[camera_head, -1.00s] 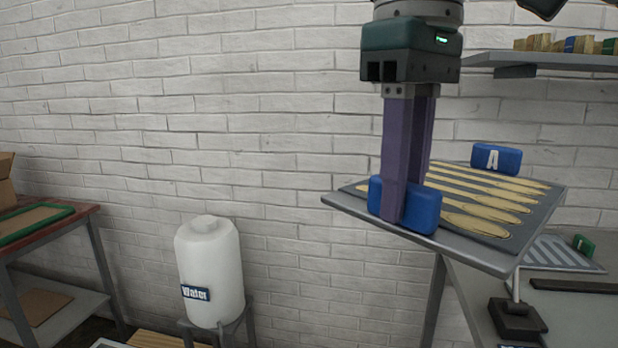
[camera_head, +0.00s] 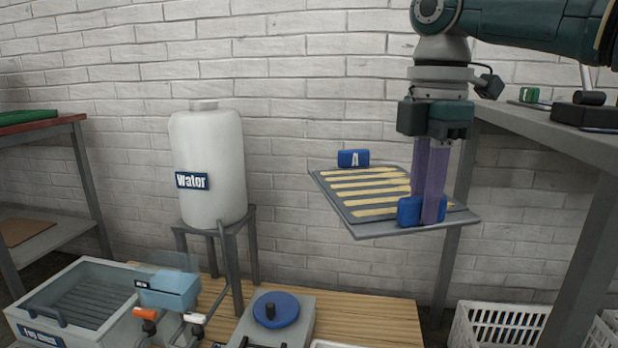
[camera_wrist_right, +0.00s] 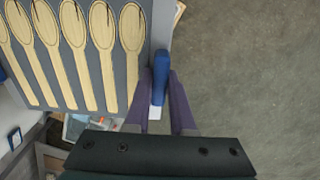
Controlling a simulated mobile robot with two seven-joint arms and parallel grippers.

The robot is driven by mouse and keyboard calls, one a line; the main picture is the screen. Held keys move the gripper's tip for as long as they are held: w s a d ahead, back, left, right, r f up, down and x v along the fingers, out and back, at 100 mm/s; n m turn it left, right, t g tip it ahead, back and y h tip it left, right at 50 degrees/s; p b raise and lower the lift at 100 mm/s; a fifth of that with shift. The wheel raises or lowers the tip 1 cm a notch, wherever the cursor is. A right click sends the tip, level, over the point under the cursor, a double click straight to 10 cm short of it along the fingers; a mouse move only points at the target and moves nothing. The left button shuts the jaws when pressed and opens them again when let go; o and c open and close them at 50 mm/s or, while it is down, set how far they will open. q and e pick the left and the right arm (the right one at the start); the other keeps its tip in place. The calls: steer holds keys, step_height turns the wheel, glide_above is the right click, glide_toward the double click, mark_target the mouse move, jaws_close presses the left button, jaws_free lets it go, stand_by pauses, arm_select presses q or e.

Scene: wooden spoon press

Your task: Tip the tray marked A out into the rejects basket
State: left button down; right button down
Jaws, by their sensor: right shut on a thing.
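The tray marked A (camera_head: 385,229) is a grey flat tray with blue handle blocks and several wooden spoons (camera_head: 370,190) lying on it in a row. The letter A is on its far blue handle (camera_head: 353,158). My right gripper (camera_head: 429,212) is shut on the near blue handle (camera_head: 408,211) and holds the tray in the air, roughly level. The right wrist view also shows the handle (camera_wrist_right: 158,85) between the purple fingers, and the spoons (camera_wrist_right: 75,30) still in the tray. My left gripper is not in view. I cannot tell which basket is for rejects.
A white slatted basket (camera_head: 497,325) stands on the floor at lower right, below a grey bench (camera_head: 550,125). A water tank (camera_head: 208,165) on a stand, a wooden low table (camera_head: 370,318) and a grey bin (camera_head: 80,300) are at left and below.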

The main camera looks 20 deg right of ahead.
steer(key=s+d+f+n+b, duration=0.1)
steer(key=d+f+n+b, duration=0.3)
steer(key=f+b, duration=0.7)
steer(key=s+d+f+n+b, duration=0.1)
steer(key=d+f+n+b, duration=0.4)
steer(key=f, duration=1)
steer(key=s+a+f+m+t+h+b, duration=0.1)
steer(key=a+f+t+h+b, duration=0.3)
steer(key=h, duration=0.9)
step_height(320, 180, down, 2)
steer(key=t, duration=0.3)
steer(key=shift+s+a+f+t, duration=0.25)
steer(key=shift+s+t, duration=0.05)
steer(key=shift+s, duration=0.1)
